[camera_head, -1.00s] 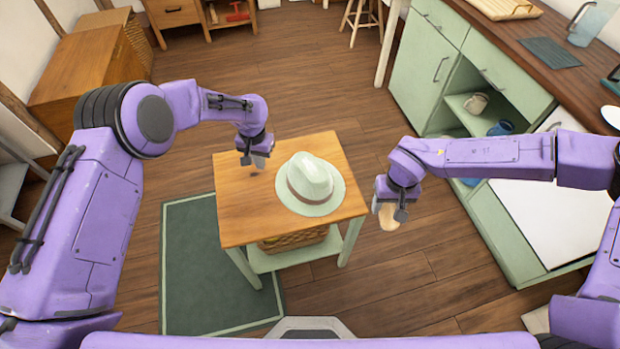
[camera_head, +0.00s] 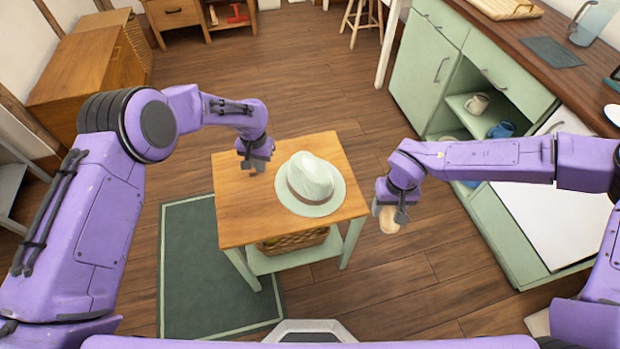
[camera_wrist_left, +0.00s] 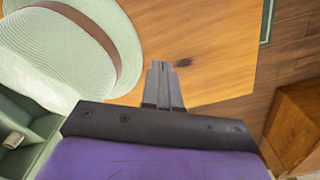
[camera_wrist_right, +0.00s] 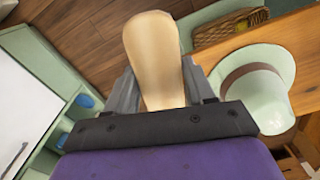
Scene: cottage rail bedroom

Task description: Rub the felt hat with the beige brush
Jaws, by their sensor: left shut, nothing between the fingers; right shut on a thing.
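The pale green felt hat (camera_head: 312,178) with a brown band sits upright on the small wooden table (camera_head: 236,212). It also shows in the left wrist view (camera_wrist_left: 60,50) and the right wrist view (camera_wrist_right: 262,85). My left gripper (camera_head: 255,163) is shut and empty, above the table just left of the hat. Its closed fingers show in the left wrist view (camera_wrist_left: 163,85). My right gripper (camera_head: 388,215) is shut on the beige brush (camera_wrist_right: 155,55), right of the table and apart from the hat. The brush's bristles cannot be made out.
A wicker basket (camera_head: 290,240) sits on the table's lower shelf. A green cabinet (camera_head: 428,80) with a dark wooden counter stands at the right. A green rug (camera_head: 190,280) lies at the left of the table. Open floor (camera_head: 300,85) lies behind the table.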

